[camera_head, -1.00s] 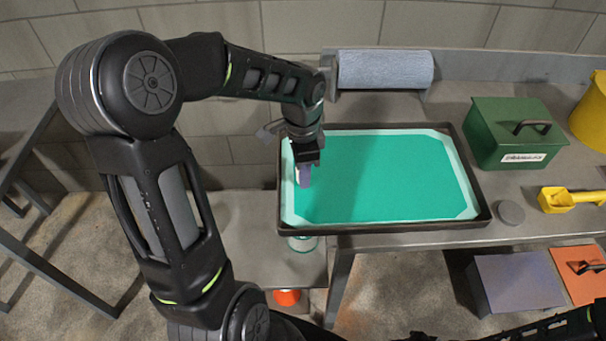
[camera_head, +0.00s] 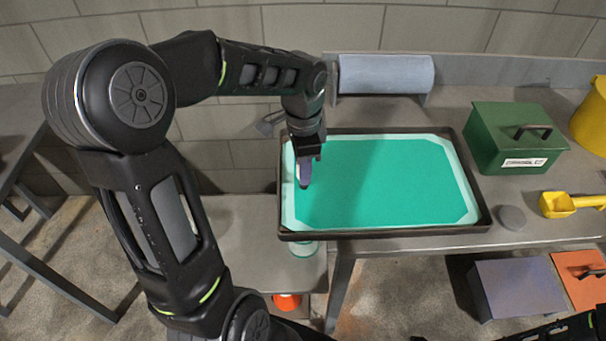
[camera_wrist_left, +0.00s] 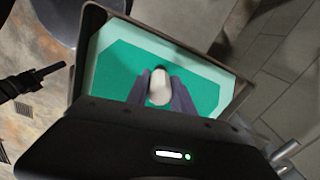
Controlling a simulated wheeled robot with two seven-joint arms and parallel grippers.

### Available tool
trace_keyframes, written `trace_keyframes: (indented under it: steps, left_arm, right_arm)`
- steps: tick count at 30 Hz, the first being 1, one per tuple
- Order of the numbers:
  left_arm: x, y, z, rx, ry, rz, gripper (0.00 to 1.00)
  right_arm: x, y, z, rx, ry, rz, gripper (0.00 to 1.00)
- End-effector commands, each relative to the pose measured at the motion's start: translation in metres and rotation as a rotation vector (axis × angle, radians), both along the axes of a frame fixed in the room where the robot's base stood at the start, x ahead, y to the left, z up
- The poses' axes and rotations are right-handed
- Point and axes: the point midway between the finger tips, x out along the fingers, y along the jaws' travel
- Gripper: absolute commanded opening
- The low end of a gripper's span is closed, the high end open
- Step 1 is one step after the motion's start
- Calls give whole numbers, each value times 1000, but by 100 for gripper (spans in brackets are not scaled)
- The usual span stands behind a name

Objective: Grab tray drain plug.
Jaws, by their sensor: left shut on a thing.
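A pale, rounded plug (camera_wrist_left: 159,88) with a small dark spot at its far end sits between the two grey-purple fingers of my left gripper (camera_head: 304,178). The gripper is shut on it. In the head view the gripper points down over the left part of a dark-rimmed tray (camera_head: 408,232) holding a flat teal surface; the fingers hide most of the plug there. Whether the plug touches the tray cannot be told. The tray also shows in the left wrist view (camera_wrist_left: 88,45). A black part at the left of the wrist view may be my right gripper (camera_wrist_left: 35,78); its jaws are unclear.
A blue-grey paper roll (camera_head: 385,74) stands behind the tray. A green box (camera_head: 505,140), grey disc (camera_head: 511,217), yellow scoop (camera_head: 557,204) and yellow container (camera_head: 593,120) are to its right. A glass container (camera_head: 303,248) is below the tray's left front corner.

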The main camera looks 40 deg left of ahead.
Motion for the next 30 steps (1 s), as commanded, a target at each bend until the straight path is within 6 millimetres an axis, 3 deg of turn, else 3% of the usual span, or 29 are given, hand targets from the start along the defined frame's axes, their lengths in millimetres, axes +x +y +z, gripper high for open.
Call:
trace_keyframes:
  steps: [6,12,30]
  left_arm:
    - [1,0,44,0,-6,0,0]
    - [0,0,67,1,-1,-1,0]
    - [0,0,69,1,1,0,0]
  right_arm:
    - [0,0,-2,0,0,0,36]
    - [0,0,-2,0,0,0,36]
    - [0,0,-2,0,0,0,36]
